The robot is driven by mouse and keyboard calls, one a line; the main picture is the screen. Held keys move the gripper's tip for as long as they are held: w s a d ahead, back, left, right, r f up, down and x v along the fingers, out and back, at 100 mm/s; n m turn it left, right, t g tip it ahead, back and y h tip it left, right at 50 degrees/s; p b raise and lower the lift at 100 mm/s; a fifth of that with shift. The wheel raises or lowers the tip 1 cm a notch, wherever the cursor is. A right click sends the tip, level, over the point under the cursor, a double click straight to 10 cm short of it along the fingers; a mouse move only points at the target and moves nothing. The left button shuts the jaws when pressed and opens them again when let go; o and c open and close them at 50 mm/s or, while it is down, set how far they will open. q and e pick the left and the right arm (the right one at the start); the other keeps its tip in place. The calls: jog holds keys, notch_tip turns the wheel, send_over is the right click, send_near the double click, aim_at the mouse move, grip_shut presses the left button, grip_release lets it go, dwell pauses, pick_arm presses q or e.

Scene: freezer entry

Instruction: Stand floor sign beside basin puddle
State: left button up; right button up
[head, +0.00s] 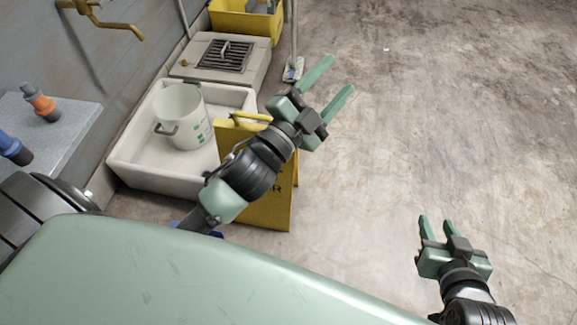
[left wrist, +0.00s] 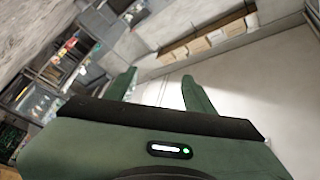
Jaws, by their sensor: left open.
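The yellow floor sign (head: 270,209) stands upright on the floor against the near right side of the white basin (head: 133,170). My left arm crosses in front of it and hides part of it. My left gripper (head: 341,74) is open and empty, above the floor to the right of the sign and beyond it. In the left wrist view its two fingers (left wrist: 158,78) are apart with nothing between them. My right gripper (head: 438,220) is open and empty, low on the right, well apart from the sign. I cannot make out a distinct puddle.
A white bucket (head: 181,118) stands in the basin. Behind are a drain grate (head: 224,56), a yellow mop bucket (head: 240,22) and a mop (head: 293,70). A grey ledge (head: 60,120) holds a spray nozzle (head: 40,103). Floor on the right is clear. The left wrist view shows shelved boxes (left wrist: 198,45).

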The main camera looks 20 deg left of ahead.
pick_arm(q)
jog(key=s+a+f+n+g+y, duration=0.2)
jog(key=s+f+n+g, duration=0.2)
jog(key=f, duration=0.4)
jog(key=s+a+f+n+g+y, duration=0.1)
jog(key=s+f+n+g, duration=0.3)
jog(key=s+f+n, duration=0.3)
notch_tip(320, 180, down, 2)
jog(key=shift+a+f+g+y, duration=0.1)
jog(key=shift+a+g+y, duration=0.2)
jog(key=shift+a+y, duration=0.1)
